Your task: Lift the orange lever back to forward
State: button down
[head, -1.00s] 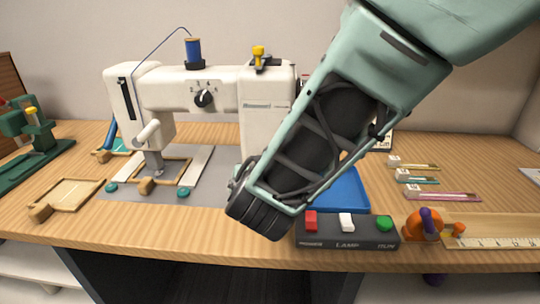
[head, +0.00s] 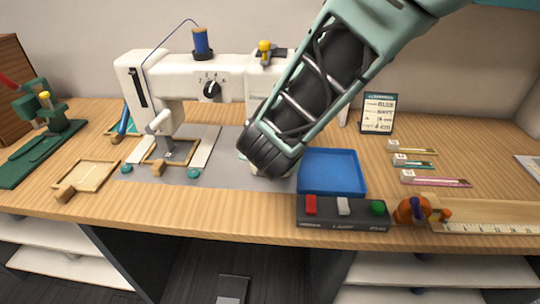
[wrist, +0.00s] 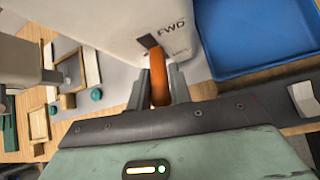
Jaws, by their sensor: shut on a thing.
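The white sewing machine (head: 262,92) stands at the back left of the table in the head view. The orange lever (wrist: 158,76) shows in the wrist view, sticking out from a dark slot in the machine's white body, beside the printed "FWD". My gripper (wrist: 157,90) has its two grey fingers closed on either side of the orange lever. In the head view the lever and the fingers are hidden behind my dark wrist, which is in front of the machine's right end.
A blue tray (head: 331,193) lies right of my wrist, with a dark switch box (head: 343,224) in front of it. An orange and purple object (head: 411,210) and a ruler (head: 490,228) lie at the front right. A card (head: 378,113) stands behind.

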jog(key=c, duration=1.3)
grip_release()
jog(key=p+v, duration=0.2)
jog(key=v, duration=1.5)
jog(key=shift+s+r, duration=0.15)
